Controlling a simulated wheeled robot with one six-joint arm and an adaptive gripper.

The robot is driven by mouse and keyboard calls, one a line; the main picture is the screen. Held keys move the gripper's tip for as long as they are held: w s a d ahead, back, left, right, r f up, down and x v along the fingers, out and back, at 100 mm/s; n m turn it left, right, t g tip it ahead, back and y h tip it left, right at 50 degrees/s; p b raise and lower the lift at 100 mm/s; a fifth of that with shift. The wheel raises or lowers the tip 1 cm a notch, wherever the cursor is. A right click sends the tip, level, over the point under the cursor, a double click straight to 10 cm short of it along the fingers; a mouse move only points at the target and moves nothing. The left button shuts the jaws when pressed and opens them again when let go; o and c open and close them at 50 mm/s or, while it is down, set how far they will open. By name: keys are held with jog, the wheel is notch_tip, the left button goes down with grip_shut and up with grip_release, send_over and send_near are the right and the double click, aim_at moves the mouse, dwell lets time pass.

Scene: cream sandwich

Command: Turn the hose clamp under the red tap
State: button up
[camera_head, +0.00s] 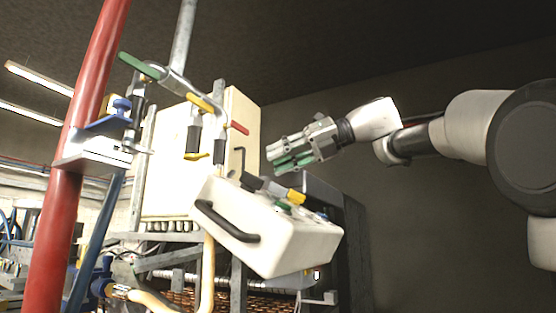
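The red tap (237,128) is a small red lever at the right end of a grey pipe manifold, in front of a cream panel. A short dark hose end (218,151) hangs below it. I cannot clearly make out a separate clamp on that hose. My gripper (275,158) is to the right of the red tap and a little lower, apart from it in the picture. Its grey fingers with green parts point left. Nothing is visibly held. The gap between the fingertips is too small to judge.
A yellow tap (199,102) and a green tap (138,66) sit further left on the manifold. A yellow clamp piece (197,156) is under the yellow tap. A white box with a black handle (272,235) stands below my gripper. A red pipe (75,165) rises at left.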

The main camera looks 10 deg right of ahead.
aim_at(234, 175)
jog(key=a, duration=0.1)
jog(key=w+a, duration=0.1)
jog(key=a, duration=0.1)
jog(key=shift+w+f+n, duration=0.15)
jog(key=shift+f+n, duration=0.05)
jog(key=shift+n, duration=0.1)
jog(key=x, duration=0.7)
jog(key=shift+w+a+f, duration=0.15)
jog(key=shift+w+a, duration=0.1)
grip_shut()
